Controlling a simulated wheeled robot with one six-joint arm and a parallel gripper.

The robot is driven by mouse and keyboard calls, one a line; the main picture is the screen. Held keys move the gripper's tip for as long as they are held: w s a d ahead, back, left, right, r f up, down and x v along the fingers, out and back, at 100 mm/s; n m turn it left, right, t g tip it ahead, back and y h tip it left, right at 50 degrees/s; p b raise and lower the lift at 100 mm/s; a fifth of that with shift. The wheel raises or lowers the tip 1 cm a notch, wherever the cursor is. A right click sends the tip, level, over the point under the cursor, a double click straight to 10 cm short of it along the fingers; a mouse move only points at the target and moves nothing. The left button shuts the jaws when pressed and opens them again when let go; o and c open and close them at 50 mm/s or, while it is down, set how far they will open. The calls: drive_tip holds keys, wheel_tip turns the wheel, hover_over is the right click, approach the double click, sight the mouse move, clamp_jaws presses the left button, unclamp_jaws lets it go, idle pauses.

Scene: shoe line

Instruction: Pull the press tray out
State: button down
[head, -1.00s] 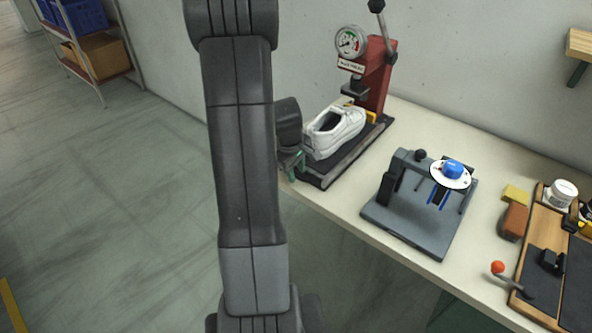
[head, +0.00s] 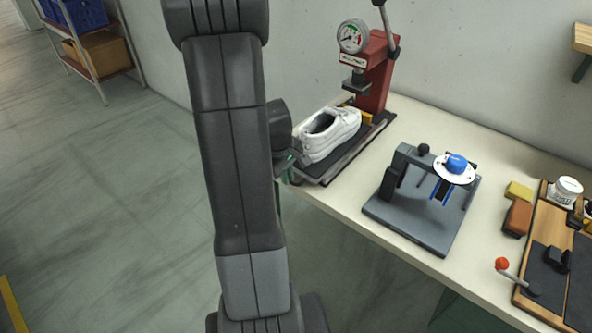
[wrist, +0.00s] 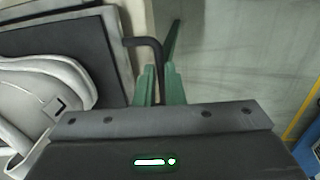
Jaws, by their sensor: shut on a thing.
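The press tray (head: 343,157) is a dark flat plate bearing a white shoe (head: 332,136), in front of the red press (head: 374,75). In the wrist view, the tray (wrist: 108,62) shows at the left with part of the shoe (wrist: 45,105) on it. A dark bent handle (wrist: 142,42) comes off the tray's edge. My gripper (wrist: 160,75) has its green fingers shut on this handle. In the head view my gripper (head: 290,160) is at the tray's near left end, partly hidden by my arm.
A grey fixture with a blue-topped disc (head: 455,168) stands right of the press on the pale bench (head: 345,205). A wooden board with tools (head: 548,240) lies further right. Open floor (head: 120,190) lies left of the bench; a shelf rack (head: 102,60) stands at the back left.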

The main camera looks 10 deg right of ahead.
drive_tip(key=s+a+b, duration=0.1)
drive_tip(key=s+a, duration=0.3)
drive_tip(key=a, duration=0.2)
drive_tip(key=shift+s+a+b, duration=0.15)
drive_tip(key=shift+s+b, duration=0.2)
drive_tip(key=shift+s, duration=0.05)
drive_tip(key=c, duration=1.5)
unclamp_jaws()
drive_tip(key=r, duration=0.4)
drive_tip(key=s+a+r, duration=0.1)
drive_tip(key=r, duration=0.4)
drive_tip(key=a+r+p, duration=0.1)
drive_tip(key=r, duration=0.3)
drive_tip(key=shift+s+r, duration=0.25)
drive_tip(key=shift+r, duration=0.1)
drive_tip(key=shift+f, duration=0.1)
drive_tip(key=f, duration=0.4)
drive_tip(key=w+d+f, duration=0.1)
drive_tip(key=f, duration=0.4)
drive_tip(key=w+d+f, duration=0.1)
drive_tip(key=f, duration=0.3)
drive_tip(key=shift+d+f+b, duration=0.25)
drive_tip(key=shift+b, duration=0.15)
